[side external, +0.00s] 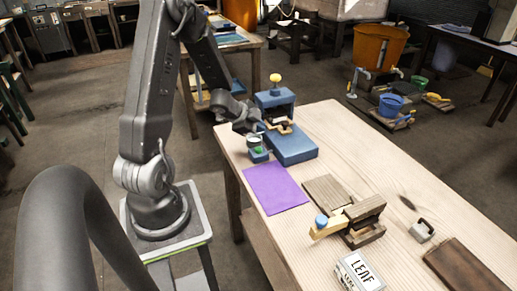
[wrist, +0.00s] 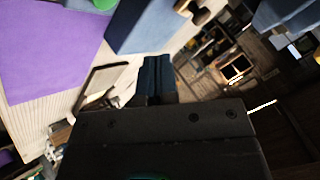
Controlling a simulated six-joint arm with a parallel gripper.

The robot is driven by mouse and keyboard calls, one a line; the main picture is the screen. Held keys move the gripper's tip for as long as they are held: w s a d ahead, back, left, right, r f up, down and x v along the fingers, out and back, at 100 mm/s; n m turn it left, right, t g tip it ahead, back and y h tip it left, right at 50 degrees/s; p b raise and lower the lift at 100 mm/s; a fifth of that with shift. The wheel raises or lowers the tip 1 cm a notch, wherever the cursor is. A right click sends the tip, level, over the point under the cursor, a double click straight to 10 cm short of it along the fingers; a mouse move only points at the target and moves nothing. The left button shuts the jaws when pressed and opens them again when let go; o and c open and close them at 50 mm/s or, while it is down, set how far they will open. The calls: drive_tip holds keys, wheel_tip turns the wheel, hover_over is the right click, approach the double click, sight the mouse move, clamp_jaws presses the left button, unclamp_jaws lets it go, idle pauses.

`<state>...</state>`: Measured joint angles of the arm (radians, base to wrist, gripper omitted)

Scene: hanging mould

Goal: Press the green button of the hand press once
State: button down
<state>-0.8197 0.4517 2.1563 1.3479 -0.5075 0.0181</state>
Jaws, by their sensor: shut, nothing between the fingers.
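The hand press (side external: 275,101) is a blue frame with a yellow knob on top, standing on a blue base (side external: 292,146) at the table's far end. The green button (side external: 258,150) sits on a small blue box beside the base. In the wrist view a green patch (wrist: 108,3) shows at the top edge, cut off. My gripper (side external: 260,128) is shut and empty, close to the button and the press. Its dark fingers (wrist: 156,80) also show in the wrist view. I cannot tell the exact gap to the button.
A purple sheet (side external: 273,189) lies flat in front of the button box. A wooden clamp-like fixture (side external: 348,215), a white LEAF box (side external: 359,272), a small metal block with a handle (side external: 422,231) and a dark board (side external: 468,268) stand nearer. The table's right-hand middle is clear.

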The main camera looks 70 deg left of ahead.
sight(259, 149)
drive_tip(key=shift+f, duration=2.7)
drive_tip(key=shift+f, duration=0.15)
drive_tip(key=shift+f, duration=0.25)
drive_tip(key=shift+f, duration=0.5)
idle(0.6)
drive_tip(key=shift+r, duration=0.9)
drive_tip(key=shift+r, duration=2.55)
